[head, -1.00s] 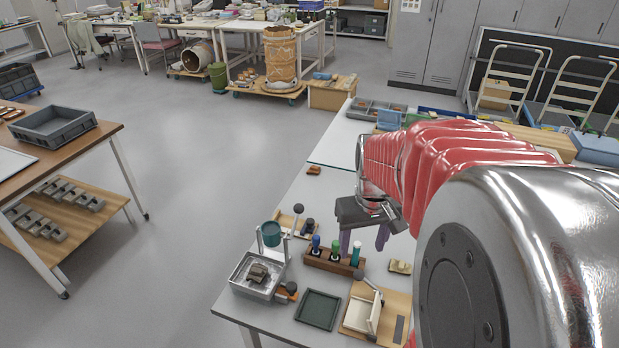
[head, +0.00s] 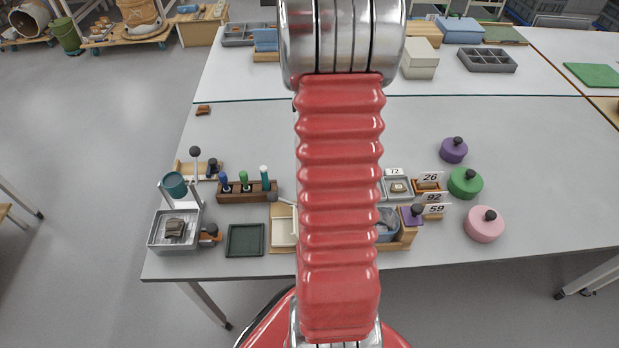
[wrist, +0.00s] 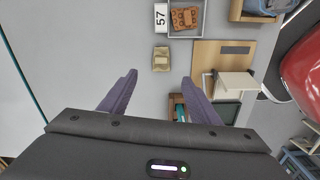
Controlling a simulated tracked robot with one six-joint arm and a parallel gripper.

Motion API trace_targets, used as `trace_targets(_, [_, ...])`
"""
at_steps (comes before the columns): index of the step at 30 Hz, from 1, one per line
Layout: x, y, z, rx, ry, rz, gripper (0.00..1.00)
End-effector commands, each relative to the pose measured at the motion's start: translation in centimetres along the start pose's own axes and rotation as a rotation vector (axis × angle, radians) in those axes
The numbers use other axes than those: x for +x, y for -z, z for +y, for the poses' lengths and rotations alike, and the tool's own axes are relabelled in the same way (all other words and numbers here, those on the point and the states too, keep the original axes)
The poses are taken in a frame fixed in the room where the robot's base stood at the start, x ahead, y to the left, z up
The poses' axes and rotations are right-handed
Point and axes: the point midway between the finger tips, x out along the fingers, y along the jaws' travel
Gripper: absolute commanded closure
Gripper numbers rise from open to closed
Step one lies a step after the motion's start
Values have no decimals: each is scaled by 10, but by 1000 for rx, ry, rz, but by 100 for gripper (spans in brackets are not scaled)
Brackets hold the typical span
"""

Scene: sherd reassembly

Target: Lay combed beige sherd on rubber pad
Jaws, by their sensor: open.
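A small beige sherd (wrist: 161,58) lies on the grey table in the wrist view; its combing is too small to make out. In the head view my arm hides it. My gripper (wrist: 160,77) is open and empty, its two purple fingers apart, with the sherd showing just beyond and between the fingertips. A dark grey strip (wrist: 235,50), which looks like the rubber pad, lies bare on a wooden board (wrist: 208,54) to the right of the sherd. My arm hides the strip in the head view.
A cream block (wrist: 236,85) stands on the same board. A dark green tray (head: 246,240) and a brown rack (head: 246,193) with coloured handles are close by. A grey box (wrist: 172,31) of brown pieces, tagged 57, lies near the sherd. Pink (head: 484,224) and other lidded pots stand right.

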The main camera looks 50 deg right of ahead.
Motion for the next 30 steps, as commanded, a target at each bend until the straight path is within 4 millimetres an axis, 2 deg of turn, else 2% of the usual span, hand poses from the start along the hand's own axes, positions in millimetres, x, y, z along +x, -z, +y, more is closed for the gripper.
trace_targets(6, [0,0,-1,-151,2,0,43])
trace_targets(18, [4,0,-1,-157,3,0,43])
trace_targets(23, [20,0,-2,-157,7,-1,43])
trace_targets(30, [58,0,-2,-157,6,-1,43])
